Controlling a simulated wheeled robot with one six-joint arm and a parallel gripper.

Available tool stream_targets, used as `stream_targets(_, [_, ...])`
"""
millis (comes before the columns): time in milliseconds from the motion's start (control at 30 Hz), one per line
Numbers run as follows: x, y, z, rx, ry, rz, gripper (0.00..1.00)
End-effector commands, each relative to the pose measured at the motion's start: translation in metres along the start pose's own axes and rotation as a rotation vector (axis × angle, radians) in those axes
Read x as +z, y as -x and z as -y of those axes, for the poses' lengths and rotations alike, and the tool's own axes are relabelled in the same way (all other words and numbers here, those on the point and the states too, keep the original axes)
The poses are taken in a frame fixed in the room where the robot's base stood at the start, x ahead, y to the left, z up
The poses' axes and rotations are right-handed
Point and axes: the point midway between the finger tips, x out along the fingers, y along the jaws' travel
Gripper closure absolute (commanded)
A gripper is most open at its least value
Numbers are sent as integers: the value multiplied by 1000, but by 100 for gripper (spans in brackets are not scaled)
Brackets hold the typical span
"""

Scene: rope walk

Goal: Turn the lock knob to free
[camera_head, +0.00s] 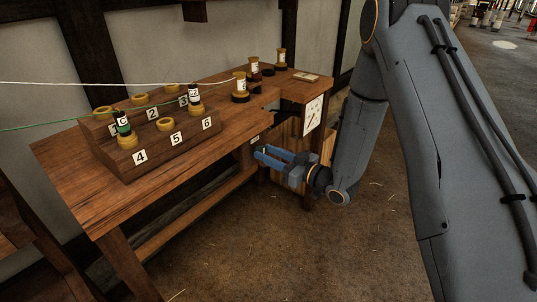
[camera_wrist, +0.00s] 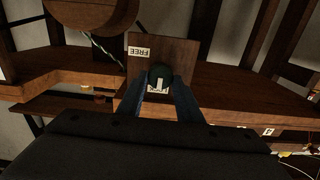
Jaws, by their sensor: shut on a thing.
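The lock knob (camera_wrist: 159,74) is dark and round with a pale pointer mark, and sits on a brown wooden plate (camera_wrist: 170,47) in the wrist view. A FREE label (camera_wrist: 139,52) is on the plate beside the knob. A second white label is partly hidden by the knob, and its word is unreadable. My gripper (camera_wrist: 160,84) has its blue fingers shut on the knob, one on each side. In the head view my gripper (camera_head: 259,154) reaches to the underside of the bench edge, where the knob is hidden.
The wooden bench (camera_head: 85,196) carries a stepped rack (camera_head: 195,139) with numbered places, several bobbins and a pale and a green cord. A white chart (camera_head: 313,114) is on the bench's right end. The floor (camera_head: 250,245) in front is clear apart from straw bits.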

Motion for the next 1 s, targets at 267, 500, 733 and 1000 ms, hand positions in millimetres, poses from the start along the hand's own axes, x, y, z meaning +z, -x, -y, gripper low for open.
stream_targets(267, [0, 1, 0, 1, -134, 1, 90])
stream_targets(500, [-1, 1, -1, 1, -344, 1, 90])
stream_targets(733, [0, 1, -2, 1, -564, 1, 90])
stream_targets(1000, [1, 1, -3, 1, -820, 1, 90])
